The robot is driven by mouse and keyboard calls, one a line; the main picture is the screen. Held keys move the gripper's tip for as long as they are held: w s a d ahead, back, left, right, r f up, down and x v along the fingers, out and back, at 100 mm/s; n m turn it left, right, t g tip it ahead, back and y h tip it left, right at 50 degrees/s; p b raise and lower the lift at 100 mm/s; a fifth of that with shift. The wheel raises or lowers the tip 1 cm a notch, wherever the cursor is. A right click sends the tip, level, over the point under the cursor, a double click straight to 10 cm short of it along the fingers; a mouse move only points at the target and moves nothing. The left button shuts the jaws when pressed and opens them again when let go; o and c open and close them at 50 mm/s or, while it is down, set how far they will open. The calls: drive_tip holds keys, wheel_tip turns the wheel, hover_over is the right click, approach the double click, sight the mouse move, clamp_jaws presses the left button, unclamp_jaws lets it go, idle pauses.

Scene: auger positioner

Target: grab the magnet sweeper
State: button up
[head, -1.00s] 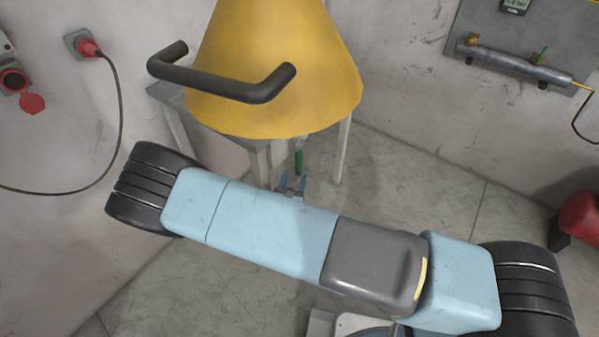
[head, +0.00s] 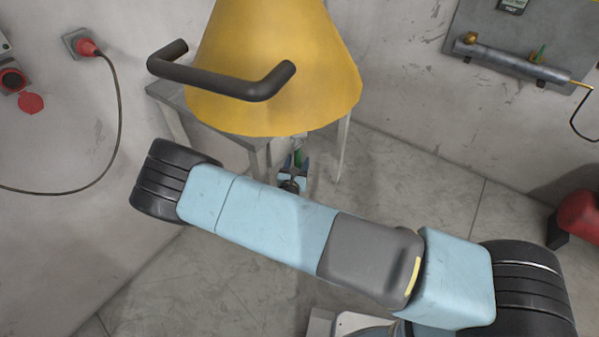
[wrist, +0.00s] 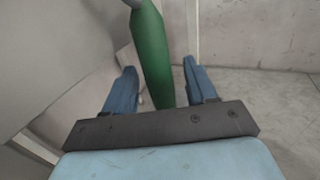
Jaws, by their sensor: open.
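The magnet sweeper shows as a green handle (head: 298,157) hanging below the edge of the table, under the yellow cone. In the wrist view the green handle (wrist: 152,55) is large and roughly upright, with a grey part at its top. My gripper (head: 293,160) is open at the handle, its blue fingers pointing towards the table. In the wrist view the handle stands between the two fingers of my gripper (wrist: 160,68), with gaps on both sides. I cannot tell how deep it sits between them. The rest of the sweeper is hidden.
A yellow cone (head: 280,70) with a dark bar handle (head: 215,80) stands on a grey table (head: 165,95), whose legs flank the gripper. A cable with a red plug (head: 88,46) hangs on the left wall. A red object (head: 580,215) is at the right.

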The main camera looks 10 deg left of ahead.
drive_tip(key=shift+c, duration=0.3)
clamp_jaws()
drive_tip(key=shift+r, duration=0.2)
